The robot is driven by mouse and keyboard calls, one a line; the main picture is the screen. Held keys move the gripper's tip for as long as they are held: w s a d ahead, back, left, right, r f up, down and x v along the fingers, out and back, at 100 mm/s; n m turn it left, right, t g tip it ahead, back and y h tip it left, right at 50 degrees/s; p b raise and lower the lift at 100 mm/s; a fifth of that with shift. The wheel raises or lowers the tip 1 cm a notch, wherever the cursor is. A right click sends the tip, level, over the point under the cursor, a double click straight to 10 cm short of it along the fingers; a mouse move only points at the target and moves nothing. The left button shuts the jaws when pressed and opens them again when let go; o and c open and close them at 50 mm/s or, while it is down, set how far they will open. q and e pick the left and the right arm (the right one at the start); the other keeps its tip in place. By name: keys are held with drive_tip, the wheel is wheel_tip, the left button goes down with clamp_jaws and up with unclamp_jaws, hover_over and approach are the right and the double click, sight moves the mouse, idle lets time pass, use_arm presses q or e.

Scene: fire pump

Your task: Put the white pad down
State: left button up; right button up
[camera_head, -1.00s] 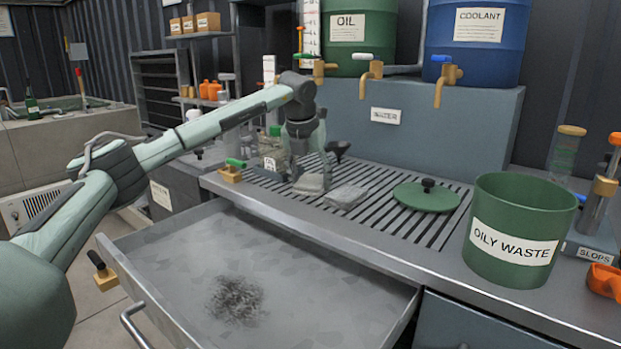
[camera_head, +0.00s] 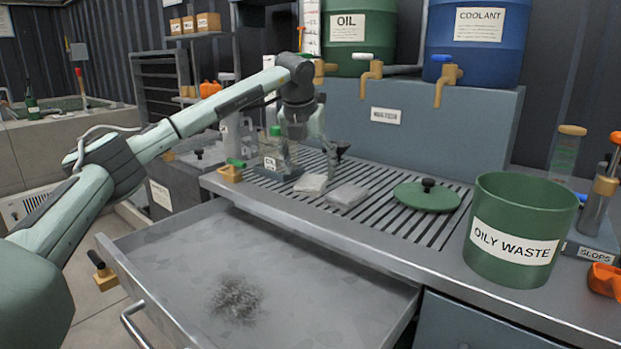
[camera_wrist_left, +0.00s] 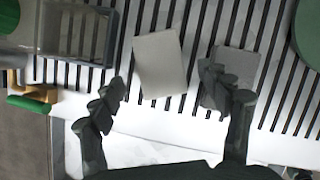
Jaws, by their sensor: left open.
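A white pad (camera_head: 312,184) lies flat on the slatted grate of the bench in the head view. It shows as the paler pad (camera_wrist_left: 160,66) in the left wrist view. A greyer pad (camera_head: 347,195) lies just right of it, apart from it, and is partly covered by a finger in the wrist view (camera_wrist_left: 233,68). My left gripper (camera_head: 306,158) is above the white pad. In the wrist view its fingers (camera_wrist_left: 168,100) are spread and nothing is between them. My right gripper is not in view.
A clear oil container (camera_head: 277,162) stands left of the pads, near a green-handled brass fitting (camera_head: 230,172). A green lid (camera_head: 427,196) and the oily waste bin (camera_head: 515,230) are to the right. An open drawer (camera_head: 170,265) with a dark smudge juts out in front.

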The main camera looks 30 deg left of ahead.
use_arm(q)
drive_tip(key=v, duration=0.8)
drive_tip(key=shift+r, duration=0.25)
drive_tip(key=shift+s+f, duration=0.1)
